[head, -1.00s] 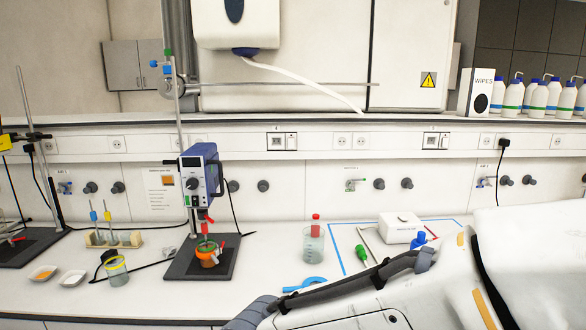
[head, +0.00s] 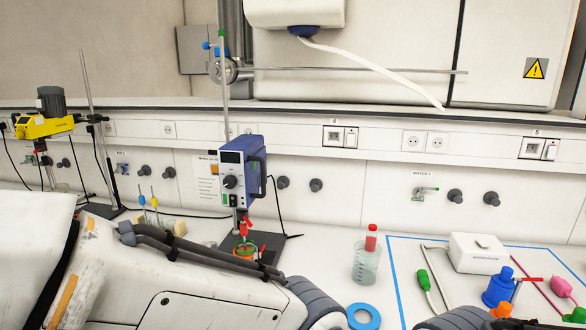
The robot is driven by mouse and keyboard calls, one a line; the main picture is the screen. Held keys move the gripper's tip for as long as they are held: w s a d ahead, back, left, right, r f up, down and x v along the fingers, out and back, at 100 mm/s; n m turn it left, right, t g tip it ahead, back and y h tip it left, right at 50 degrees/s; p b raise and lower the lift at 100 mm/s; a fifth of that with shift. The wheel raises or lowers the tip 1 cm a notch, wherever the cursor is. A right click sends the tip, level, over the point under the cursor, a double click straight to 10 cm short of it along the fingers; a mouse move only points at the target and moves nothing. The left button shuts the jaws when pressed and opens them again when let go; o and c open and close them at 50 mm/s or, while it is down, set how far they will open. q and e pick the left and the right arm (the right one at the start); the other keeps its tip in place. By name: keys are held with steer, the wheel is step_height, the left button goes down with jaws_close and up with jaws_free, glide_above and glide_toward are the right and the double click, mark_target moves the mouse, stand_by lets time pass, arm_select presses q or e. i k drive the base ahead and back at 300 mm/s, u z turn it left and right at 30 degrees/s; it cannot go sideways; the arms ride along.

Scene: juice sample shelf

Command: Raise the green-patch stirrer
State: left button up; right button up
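A yellow stirrer (head: 45,126) with a dark motor stands at the far left. Only arm links of mine show; both grippers are out of view.
A beaker (head: 366,263) with a red-topped item, a blue ring (head: 363,317), a green-handled tool (head: 426,284), a white box (head: 483,253) and a blue bottle (head: 498,287) are on the right. Blue tape (head: 396,278) outlines an area there. A horizontal bar (head: 360,70) runs behind.

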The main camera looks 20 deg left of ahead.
mark_target(244, 156)
steer(key=u, duration=0.25)
steer(key=i, duration=0.85)
steer(key=u, duration=0.5)
